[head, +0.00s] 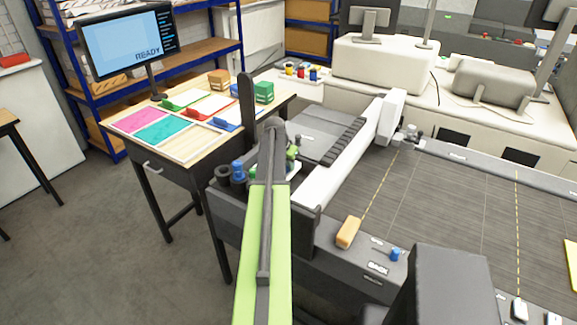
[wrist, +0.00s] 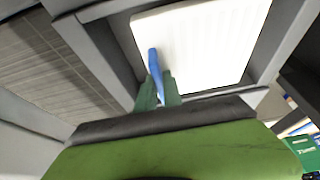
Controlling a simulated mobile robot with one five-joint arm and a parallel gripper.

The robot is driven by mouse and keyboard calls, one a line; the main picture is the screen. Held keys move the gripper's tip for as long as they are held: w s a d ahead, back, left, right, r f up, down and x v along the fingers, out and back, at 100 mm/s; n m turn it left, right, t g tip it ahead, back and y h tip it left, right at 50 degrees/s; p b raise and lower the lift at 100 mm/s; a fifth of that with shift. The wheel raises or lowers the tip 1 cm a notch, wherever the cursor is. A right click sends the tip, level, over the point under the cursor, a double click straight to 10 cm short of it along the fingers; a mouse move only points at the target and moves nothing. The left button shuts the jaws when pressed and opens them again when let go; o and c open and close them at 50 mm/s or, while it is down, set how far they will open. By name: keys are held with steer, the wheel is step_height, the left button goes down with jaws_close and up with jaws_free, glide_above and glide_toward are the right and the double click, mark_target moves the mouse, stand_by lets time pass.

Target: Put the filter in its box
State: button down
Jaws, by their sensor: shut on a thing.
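A white, faintly ribbed panel (wrist: 205,45), which looks like the filter, fills the upper middle of the wrist view inside a grey surround. A narrow blue tab (wrist: 153,62) stands in front of it. My gripper (wrist: 157,84) has its green fingers shut on this tab; I cannot tell whether the panel lifts with it. In the head view my gripper (head: 293,152) is mostly hidden behind my arm, by the machine's left end.
The side table (head: 150,124) holds coloured sheets in trays and a monitor (head: 127,42). A large flatbed machine (head: 440,205) fills the right, with an orange block (head: 348,232) and a small blue knob (head: 395,254) on its front edge. Floor is clear at lower left.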

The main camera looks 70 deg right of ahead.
mark_target(288, 172)
steer(key=shift+f+b, duration=2.05)
steer(key=shift+f, duration=0.45)
steer(key=shift+f+b, duration=0.65)
steer(key=c, duration=1.4)
jaws_free()
steer(key=shift+r, duration=0.1)
steer(key=p+v, duration=1.6)
steer(key=v, duration=0.1)
steer(key=shift+a, duration=0.2)
steer(key=shift+s+r, duration=0.1)
